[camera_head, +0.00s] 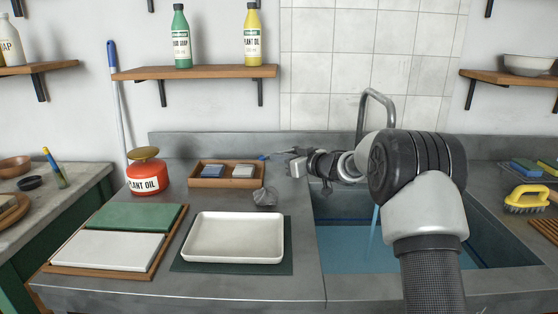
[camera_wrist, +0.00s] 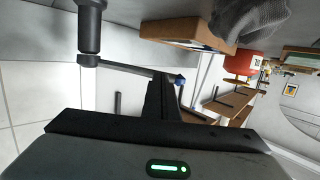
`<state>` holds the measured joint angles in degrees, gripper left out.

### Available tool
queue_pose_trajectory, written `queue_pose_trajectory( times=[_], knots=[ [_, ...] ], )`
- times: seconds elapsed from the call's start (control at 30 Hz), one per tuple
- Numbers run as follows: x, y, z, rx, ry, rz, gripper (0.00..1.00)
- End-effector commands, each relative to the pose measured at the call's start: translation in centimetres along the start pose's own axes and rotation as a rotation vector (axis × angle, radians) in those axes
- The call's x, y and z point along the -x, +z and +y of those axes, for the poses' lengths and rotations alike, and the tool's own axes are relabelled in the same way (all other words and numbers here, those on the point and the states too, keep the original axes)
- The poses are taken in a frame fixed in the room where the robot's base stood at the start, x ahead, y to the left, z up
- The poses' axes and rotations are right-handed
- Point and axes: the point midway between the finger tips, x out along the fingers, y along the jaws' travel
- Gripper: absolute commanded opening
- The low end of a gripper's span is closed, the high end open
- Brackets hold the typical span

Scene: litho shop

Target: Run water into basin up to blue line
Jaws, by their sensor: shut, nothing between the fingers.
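The sink basin (camera_head: 331,207) is set into the counter at the right, and bluish water (camera_head: 345,258) covers its floor. A thin stream (camera_head: 373,228) falls into it below the arched tap (camera_head: 379,94). My gripper (camera_head: 290,157) is shut and empty close to the lever. In the wrist view its fingers (camera_wrist: 160,98) overlap the lever; contact is unclear.
A white tray (camera_head: 196,239) lies on a dark mat left of the basin. A crumpled grey cloth (camera_head: 265,196), a wooden box of blocks (camera_head: 226,183) and a red can (camera_head: 147,176) stand behind it. A yellow brush (camera_head: 526,199) lies to the right.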

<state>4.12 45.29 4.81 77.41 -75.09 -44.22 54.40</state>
Motion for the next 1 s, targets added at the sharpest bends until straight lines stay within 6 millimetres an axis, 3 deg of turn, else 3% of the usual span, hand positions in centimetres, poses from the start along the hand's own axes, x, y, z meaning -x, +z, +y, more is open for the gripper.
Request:
queue_pose_trajectory(
  times=[0.3,0.7,1.0],
  knots=[
    [-0.1,-0.3,-0.1,0.000,-0.001,0.000,0.00],
    [-3.1,-0.9,-0.7,-0.001,-0.001,-0.001,0.00],
    [-3.3,-0.7,-0.7,0.000,0.000,0.000,0.00]
  ],
)
